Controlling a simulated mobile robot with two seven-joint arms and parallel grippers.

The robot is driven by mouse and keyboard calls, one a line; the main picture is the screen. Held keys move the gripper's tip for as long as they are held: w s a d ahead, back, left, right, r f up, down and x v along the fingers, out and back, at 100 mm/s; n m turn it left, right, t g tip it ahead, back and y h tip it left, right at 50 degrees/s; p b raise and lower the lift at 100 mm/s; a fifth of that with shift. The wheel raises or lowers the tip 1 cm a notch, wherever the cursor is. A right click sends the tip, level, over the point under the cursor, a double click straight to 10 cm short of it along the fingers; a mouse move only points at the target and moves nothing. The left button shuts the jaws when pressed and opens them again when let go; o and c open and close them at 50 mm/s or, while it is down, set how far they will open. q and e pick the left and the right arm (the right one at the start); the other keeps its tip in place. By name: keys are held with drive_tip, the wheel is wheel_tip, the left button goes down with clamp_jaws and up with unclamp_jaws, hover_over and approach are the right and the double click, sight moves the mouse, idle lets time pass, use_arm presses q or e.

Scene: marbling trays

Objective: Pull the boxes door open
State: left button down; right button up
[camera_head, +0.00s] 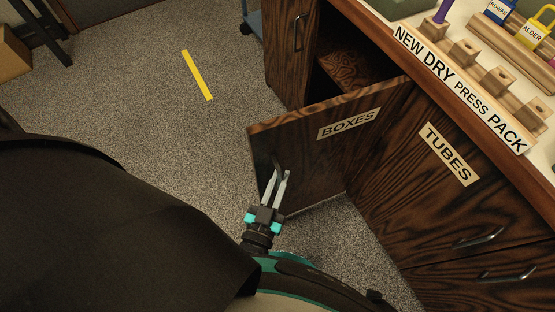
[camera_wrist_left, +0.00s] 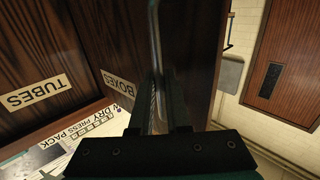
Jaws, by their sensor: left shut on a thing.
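The boxes door (camera_head: 318,150) is dark wood with a "BOXES" label and stands swung well out from the cabinet in the head view. Behind it the opening shows a brown patterned box (camera_head: 343,70) inside. My left gripper (camera_head: 279,176) is shut on the door's metal handle (camera_head: 276,166), near the door's free edge. In the left wrist view the handle (camera_wrist_left: 155,35) rises between the fingers, and the door (camera_wrist_left: 190,60) fills the middle. My right gripper is in neither view.
The tubes door (camera_head: 420,190) to the right is closed. Above it the counter (camera_head: 481,93) holds wooden racks. Speckled carpet (camera_head: 150,100) with a yellow strip (camera_head: 197,75) lies clear to the left of the door.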

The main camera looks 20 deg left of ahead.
use_arm(q)
drive_tip(key=c, duration=0.9)
unclamp_jaws()
